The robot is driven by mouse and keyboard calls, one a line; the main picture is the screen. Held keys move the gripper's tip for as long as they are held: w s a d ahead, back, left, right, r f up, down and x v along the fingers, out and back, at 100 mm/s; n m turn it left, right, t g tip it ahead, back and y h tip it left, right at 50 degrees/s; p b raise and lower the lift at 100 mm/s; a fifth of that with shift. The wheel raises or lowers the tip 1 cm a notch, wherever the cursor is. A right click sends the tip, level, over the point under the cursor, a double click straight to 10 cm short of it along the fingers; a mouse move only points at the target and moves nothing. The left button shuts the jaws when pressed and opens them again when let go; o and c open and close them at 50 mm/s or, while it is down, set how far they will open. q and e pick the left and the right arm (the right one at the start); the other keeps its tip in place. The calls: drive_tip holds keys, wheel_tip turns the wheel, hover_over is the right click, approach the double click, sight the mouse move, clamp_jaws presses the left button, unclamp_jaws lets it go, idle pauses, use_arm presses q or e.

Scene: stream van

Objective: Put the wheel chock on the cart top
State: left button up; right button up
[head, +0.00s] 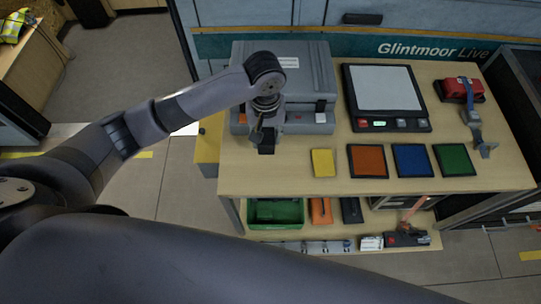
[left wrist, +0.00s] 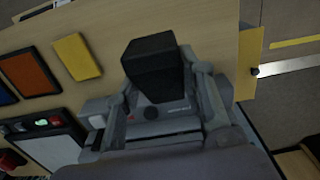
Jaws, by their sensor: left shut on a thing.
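My left gripper (head: 266,132) reaches in from the left over the front left part of the wooden cart top (head: 268,176). It is shut on the black wheel chock (head: 267,147), a small dark block pointing down from the fingers. In the left wrist view the chock (left wrist: 152,62) sits between the two grey fingers, with the pale wood behind it. I cannot tell whether the chock touches the wood. My right gripper is not in view.
A grey case (head: 310,70) stands close behind the left gripper. Yellow (head: 322,163), orange (head: 367,161), blue (head: 412,160) and green (head: 453,160) pads line the front. A scale (head: 385,90) and a red tool (head: 458,90) stand behind. A lower shelf holds a green bin (head: 275,213).

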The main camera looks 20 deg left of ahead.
use_arm(q)
hover_over(267, 165)
wheel_tip(267, 165, down, 9)
drive_tip(key=shift+f+p, duration=0.1)
drive_tip(key=shift+p, duration=0.25)
drive_tip(key=shift+f, duration=2.1)
drive_tip(key=shift+f, duration=0.15)
drive_tip(key=o, duration=1.3)
drive_tip(key=shift+r, duration=0.55)
wheel_tip(267, 165, up, 11)
drive_tip(key=shift+r+b, duration=0.15)
drive_tip(key=shift+b, duration=0.55)
